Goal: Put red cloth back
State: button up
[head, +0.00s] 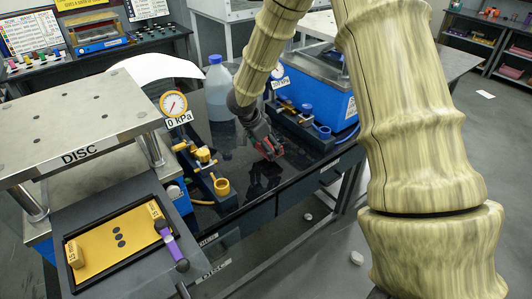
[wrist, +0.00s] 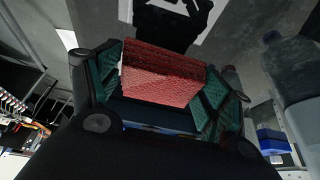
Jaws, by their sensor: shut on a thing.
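The red cloth (wrist: 160,75) is a folded, textured block between the two green-padded fingers of my gripper (wrist: 162,88) in the wrist view. My gripper is shut on it. In the head view, my gripper (head: 268,150) hangs over the dark bench top, pointing down and to the right. Only a small red patch of the cloth (head: 270,147) shows there, the rest being hidden by the fingers. I cannot tell whether the cloth touches the bench.
The black bench top (head: 235,150) carries a pressure gauge (head: 174,104) with brass valves at left and a blue tank (head: 325,87) at right. A bottle (head: 218,85) stands behind. The DISC press (head: 80,130) and a yellow tray (head: 112,243) are at front left.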

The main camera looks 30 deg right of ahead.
jog(key=shift+f, duration=1.75)
jog(key=shift+f, duration=0.15)
jog(key=o, duration=1)
jog(key=shift+c, duration=0.2)
jog(key=b+v, duration=0.2)
jog(key=v, duration=1)
